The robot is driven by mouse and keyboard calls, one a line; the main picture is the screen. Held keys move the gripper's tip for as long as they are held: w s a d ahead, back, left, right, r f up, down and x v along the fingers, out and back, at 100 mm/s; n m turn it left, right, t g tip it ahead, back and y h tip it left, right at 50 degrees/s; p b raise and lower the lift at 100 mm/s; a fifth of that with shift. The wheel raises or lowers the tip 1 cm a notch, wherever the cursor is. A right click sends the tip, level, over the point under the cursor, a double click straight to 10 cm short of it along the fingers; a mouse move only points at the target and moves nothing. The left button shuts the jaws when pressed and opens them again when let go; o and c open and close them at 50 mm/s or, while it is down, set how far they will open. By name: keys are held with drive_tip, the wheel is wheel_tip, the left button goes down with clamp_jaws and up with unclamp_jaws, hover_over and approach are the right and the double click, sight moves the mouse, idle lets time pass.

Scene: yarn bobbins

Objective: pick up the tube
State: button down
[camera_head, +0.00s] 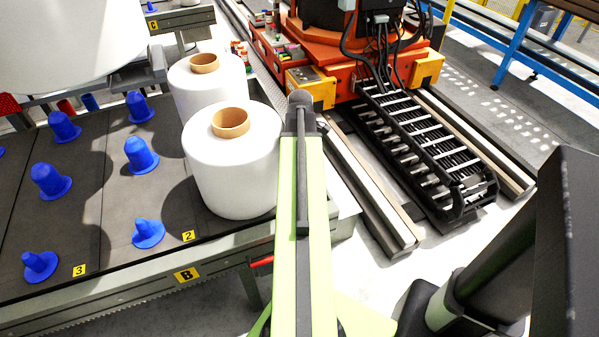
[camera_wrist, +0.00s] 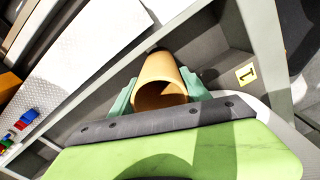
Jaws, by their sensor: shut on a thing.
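The tan cardboard tube (camera_wrist: 165,75) shows in the wrist view, with its open round end facing the camera. My gripper (camera_wrist: 160,92) has a teal finger on each side of it and is shut on it. In the head view, my light green arm (camera_head: 303,220) reaches away from the camera, just right of the nearer white yarn bobbin (camera_head: 235,175). The fingers and the tube are hidden there behind the arm. I cannot tell whether the tube's far end touches the surface behind it.
A second white bobbin (camera_head: 205,88) stands behind the nearer one, on a dark table (camera_head: 100,235) with several blue pegs (camera_head: 142,155). An orange machine (camera_head: 340,55) and a black cable chain (camera_head: 430,150) lie to the right. A yellow label 1 (camera_wrist: 246,73) is beside the tube.

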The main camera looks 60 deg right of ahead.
wheel_tip(320, 180, up, 18)
drive_tip(key=p, duration=1.8)
